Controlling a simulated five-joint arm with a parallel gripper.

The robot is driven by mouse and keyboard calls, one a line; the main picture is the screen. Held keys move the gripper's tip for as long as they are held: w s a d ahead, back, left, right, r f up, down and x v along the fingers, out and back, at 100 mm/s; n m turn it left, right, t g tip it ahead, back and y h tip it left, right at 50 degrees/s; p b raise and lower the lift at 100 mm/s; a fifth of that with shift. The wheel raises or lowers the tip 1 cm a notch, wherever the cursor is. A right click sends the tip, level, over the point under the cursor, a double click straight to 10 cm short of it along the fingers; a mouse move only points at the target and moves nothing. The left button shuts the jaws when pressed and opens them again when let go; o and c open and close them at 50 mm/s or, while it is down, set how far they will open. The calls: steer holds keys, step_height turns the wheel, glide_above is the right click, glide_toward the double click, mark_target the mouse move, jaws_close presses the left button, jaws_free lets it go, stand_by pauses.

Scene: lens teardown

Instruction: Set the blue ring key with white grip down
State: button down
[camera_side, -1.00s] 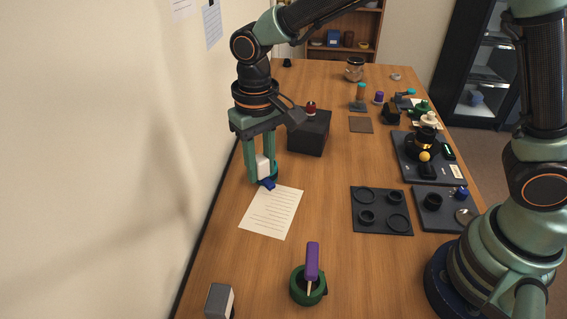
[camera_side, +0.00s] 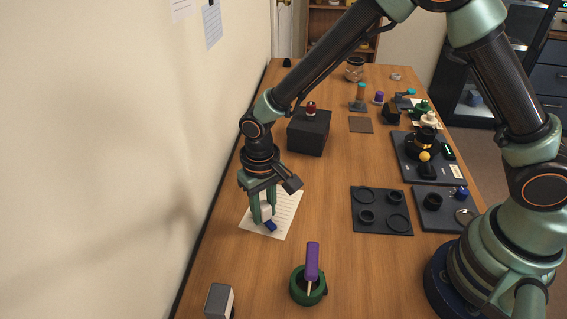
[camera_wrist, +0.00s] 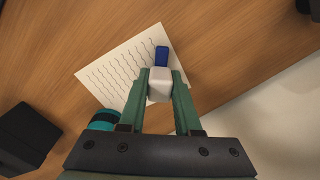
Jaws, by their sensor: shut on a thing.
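The blue ring key shows its blue part (camera_side: 270,225) just below my fingers in the side view, and ahead of them in the wrist view (camera_wrist: 162,56). Its white grip (camera_wrist: 160,83) is between my two green fingers. My gripper (camera_side: 264,216) is shut on the white grip. It is over the printed paper sheet (camera_side: 288,212), near the sheet's left part. I cannot tell whether the key touches the sheet. My fingers hide part of the grip in the side view.
A dark box (camera_side: 309,132) stands behind the sheet. A black tray with rings (camera_side: 381,230) lies to the right. A green round holder with a purple-handled tool (camera_side: 311,262) and a grey block (camera_side: 219,300) stand in front. The wall is close on the left.

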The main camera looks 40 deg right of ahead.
mark_target(264, 204)
steer(key=c, duration=0.6)
jaws_free()
steer(key=shift+f, duration=0.1)
step_height(264, 204, up, 11)
steer(key=shift+r, duration=0.1)
steer(key=s+d+r+t, duration=0.2)
steer(key=s+d+r, duration=0.1)
steer(key=d, duration=0.3)
steer(key=s+d+r+t, duration=0.1)
steer(key=s+d+r, duration=0.1)
steer(key=d+r, duration=0.3)
steer(key=s+d+r+t, duration=0.2)
steer(key=s+d+r, duration=0.1)
steer(key=d, duration=0.6)
steer(key=shift+s+r+t, duration=0.3)
steer(key=shift+r, duration=0.35)
